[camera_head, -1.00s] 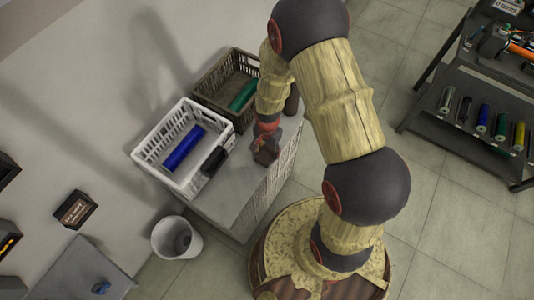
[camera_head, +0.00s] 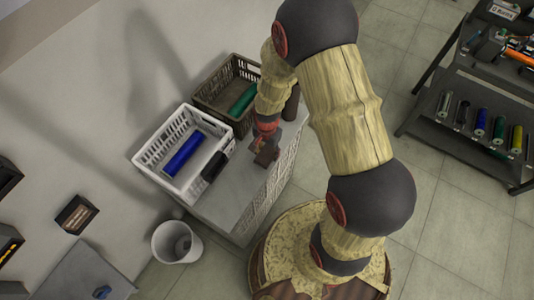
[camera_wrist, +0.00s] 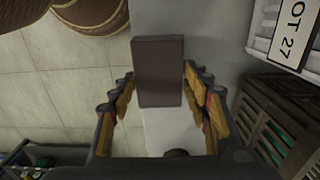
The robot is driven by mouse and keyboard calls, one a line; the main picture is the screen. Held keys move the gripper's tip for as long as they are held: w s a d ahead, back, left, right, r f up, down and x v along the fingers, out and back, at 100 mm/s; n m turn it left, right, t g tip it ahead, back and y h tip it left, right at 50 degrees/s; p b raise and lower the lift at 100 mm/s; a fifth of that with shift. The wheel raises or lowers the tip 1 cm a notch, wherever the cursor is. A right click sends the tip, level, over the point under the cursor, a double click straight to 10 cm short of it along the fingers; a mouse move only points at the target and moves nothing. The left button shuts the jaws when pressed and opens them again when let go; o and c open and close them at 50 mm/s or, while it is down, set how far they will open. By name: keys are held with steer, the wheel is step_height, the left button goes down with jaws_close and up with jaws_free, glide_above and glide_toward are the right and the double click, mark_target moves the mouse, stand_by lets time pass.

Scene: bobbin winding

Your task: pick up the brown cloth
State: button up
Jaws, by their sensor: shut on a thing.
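The brown cloth (camera_wrist: 158,72) appears in the wrist view as a flat, dark brown rectangular slab between the two rows of finger segments. My gripper (camera_wrist: 158,90) is shut on it, over the pale table top. In the head view my gripper (camera_head: 264,148) is at the right part of the grey table (camera_head: 226,205), beside the white basket. A brownish patch of the cloth (camera_head: 267,156) shows at its tips there. My arm covers part of this area, and I cannot tell whether the cloth touches the table.
A white basket (camera_head: 152,150) holds a blue spool (camera_head: 184,153) and a black spool (camera_head: 214,166). Behind it, a brown basket (camera_head: 212,84) holds a green spool (camera_head: 243,99). A white bin (camera_head: 167,245) stands on the floor. A dark rack (camera_head: 450,135) with several spools is at right.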

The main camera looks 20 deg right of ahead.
steer(key=s+r, duration=0.1)
steer(key=r, duration=0.1)
steer(key=s+r+p, duration=0.1)
steer(key=s+r, duration=0.1)
steer(key=s+a+r, duration=0.1)
steer(key=r, duration=0.1)
steer(key=shift+s, duration=0.35)
steer(key=s+a+r+p, duration=0.2)
steer(key=s+r, duration=0.1)
steer(key=s, duration=0.6)
steer(key=shift+r, duration=0.3)
steer(key=o, duration=0.4)
steer(key=shift+c, duration=1)
